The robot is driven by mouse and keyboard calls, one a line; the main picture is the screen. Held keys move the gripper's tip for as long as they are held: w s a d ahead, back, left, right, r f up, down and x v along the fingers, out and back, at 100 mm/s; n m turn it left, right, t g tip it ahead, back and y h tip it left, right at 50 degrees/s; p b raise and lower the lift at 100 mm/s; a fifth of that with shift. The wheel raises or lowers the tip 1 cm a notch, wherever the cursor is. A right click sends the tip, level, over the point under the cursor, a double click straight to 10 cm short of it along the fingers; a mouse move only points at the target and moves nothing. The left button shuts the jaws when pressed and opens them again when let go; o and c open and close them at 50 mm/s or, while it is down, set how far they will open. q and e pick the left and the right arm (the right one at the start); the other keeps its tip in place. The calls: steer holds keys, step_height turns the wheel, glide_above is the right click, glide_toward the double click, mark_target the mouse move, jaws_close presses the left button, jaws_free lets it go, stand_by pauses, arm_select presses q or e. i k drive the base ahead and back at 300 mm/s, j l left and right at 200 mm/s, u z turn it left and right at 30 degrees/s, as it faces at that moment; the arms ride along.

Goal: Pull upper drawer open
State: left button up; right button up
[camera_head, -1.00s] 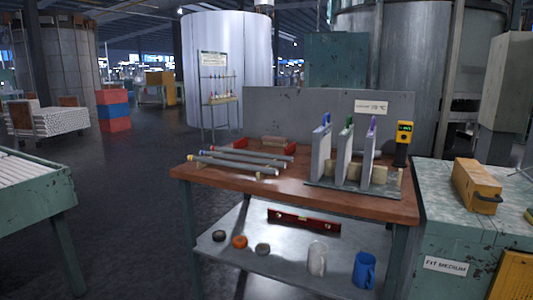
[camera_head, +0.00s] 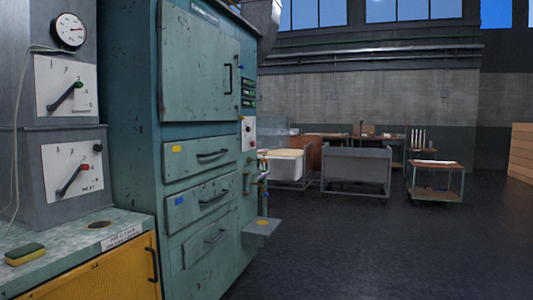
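A tall teal metal cabinet (camera_head: 135,150) stands left of centre in the head view. It has several drawers below a large door. The upper drawer (camera_head: 185,166) bears a yellow label and a dark bar handle (camera_head: 212,155), and it looks shut. The middle drawer (camera_head: 183,208) below has a blue label and its own handle, and it sits angled out a little. A lower drawer (camera_head: 205,243) lies beneath it. Neither of my grippers is in view.
A grey panel with dials and levers (camera_head: 70,85) stands left of the cabinet, above a worktop (camera_head: 60,242) with a sponge (camera_head: 25,254). A small shelf (camera_head: 262,228) juts from the cabinet's right side. Open dark floor (camera_head: 370,245) lies right; carts (camera_head: 356,172) stand further back.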

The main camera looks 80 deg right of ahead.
mark_target(187, 158)
steer(key=z, duration=2.1)
